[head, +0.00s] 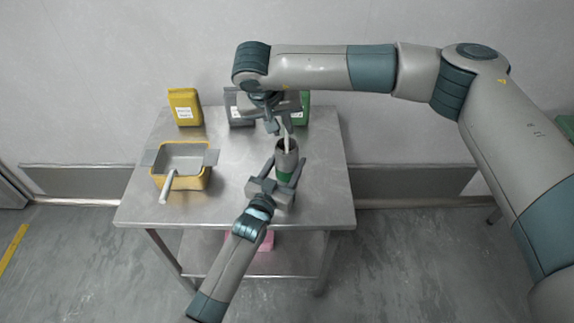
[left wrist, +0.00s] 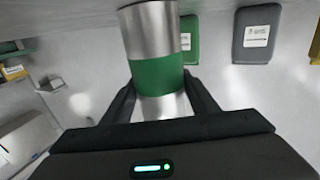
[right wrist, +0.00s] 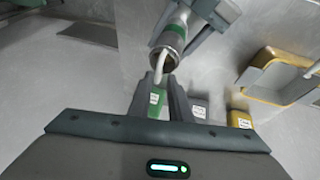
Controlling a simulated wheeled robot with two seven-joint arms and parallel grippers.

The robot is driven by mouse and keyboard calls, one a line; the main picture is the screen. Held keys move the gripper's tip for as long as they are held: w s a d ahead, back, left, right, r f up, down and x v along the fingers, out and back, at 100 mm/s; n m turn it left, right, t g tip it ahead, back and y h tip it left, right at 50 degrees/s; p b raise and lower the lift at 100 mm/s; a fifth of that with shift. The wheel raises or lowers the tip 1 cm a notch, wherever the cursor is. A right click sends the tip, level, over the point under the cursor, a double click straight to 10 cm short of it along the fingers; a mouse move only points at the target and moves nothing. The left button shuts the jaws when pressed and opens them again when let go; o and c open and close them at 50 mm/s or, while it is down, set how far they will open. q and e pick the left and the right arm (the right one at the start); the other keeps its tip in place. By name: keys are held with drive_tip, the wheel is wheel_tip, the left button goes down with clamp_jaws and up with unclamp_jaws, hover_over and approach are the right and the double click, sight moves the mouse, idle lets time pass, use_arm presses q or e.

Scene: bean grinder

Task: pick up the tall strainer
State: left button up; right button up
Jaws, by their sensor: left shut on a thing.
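My left gripper (head: 285,174) is shut around a metal cylinder with a green band (head: 287,160), which stands upright; it fills the space between the fingers in the left wrist view (left wrist: 155,60). A pale bent rod (right wrist: 165,57) rises from the cylinder's open top. My right gripper (right wrist: 160,80) is just above, its fingers slightly apart near the rod's end; I cannot tell if they touch it. I cannot identify the tall strainer with certainty. A grey basin (head: 183,157) with side tabs and a pale handle sits in a yellow container on the left of the table.
The metal table (head: 235,205) is bare at its front and in the middle. A yellow canister (head: 185,106) stands at the back left. A grey canister (head: 238,108) and a green one (head: 304,108) stand behind the cylinder. A pink item (head: 265,242) lies on the lower shelf.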

sight(287, 134)
drive_tip(key=shift+f, duration=0.25)
drive_tip(key=shift+x, duration=2.6)
drive_tip(key=shift+d, duration=0.15)
drive_tip(key=shift+r, duration=0.1)
clamp_jaws()
